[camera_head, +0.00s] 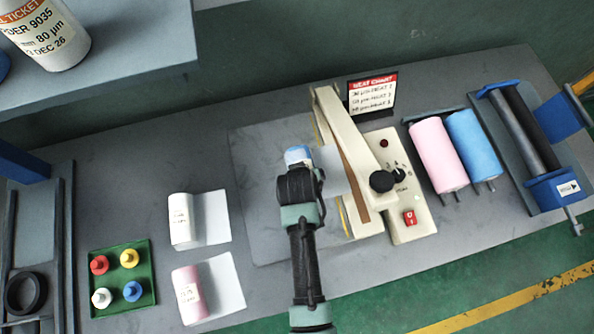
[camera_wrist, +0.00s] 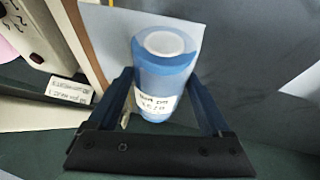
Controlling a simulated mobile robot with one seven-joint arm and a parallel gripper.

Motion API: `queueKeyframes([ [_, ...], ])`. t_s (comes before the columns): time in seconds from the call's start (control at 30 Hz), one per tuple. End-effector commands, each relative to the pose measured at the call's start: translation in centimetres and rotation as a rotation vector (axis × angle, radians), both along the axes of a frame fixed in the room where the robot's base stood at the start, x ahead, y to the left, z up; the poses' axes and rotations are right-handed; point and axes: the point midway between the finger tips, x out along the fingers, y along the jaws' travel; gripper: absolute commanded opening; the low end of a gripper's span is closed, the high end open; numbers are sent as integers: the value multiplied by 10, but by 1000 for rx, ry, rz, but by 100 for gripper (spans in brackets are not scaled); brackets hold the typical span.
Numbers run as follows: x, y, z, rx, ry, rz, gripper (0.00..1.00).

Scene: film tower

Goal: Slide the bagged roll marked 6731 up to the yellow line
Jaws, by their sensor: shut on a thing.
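My gripper (camera_head: 299,165) is shut on a blue bagged roll (camera_head: 297,153), over the grey mat left of the cream sealer. In the wrist view the roll (camera_wrist: 165,75) stands between the two fingers (camera_wrist: 163,105), with a white core and a white label; its number is too blurred to read. The bag's flat pale flap (camera_head: 335,170) reaches right toward the sealer (camera_head: 400,195) and also shows behind the roll in the wrist view (camera_wrist: 108,30). The yellow line (camera_head: 345,218) runs along the sealer's left edge, partly hidden by the flap.
A white bagged roll (camera_head: 182,222) and a pink one (camera_head: 188,294) lie at left. A green tray (camera_head: 124,279) holds coloured pegs. A heat chart (camera_head: 372,94) stands behind the sealer. Pink (camera_head: 438,155) and blue (camera_head: 473,145) rolls sit right. A shelf (camera_head: 120,50) overhangs upper left.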

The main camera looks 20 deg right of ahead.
Motion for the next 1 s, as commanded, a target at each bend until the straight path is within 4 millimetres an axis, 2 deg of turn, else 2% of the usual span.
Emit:
queueKeyframes([
  [0.5,-1,-31,0,0,2,-3,6],
  [1.0,3,-33,0,-1,0,-1,6],
])
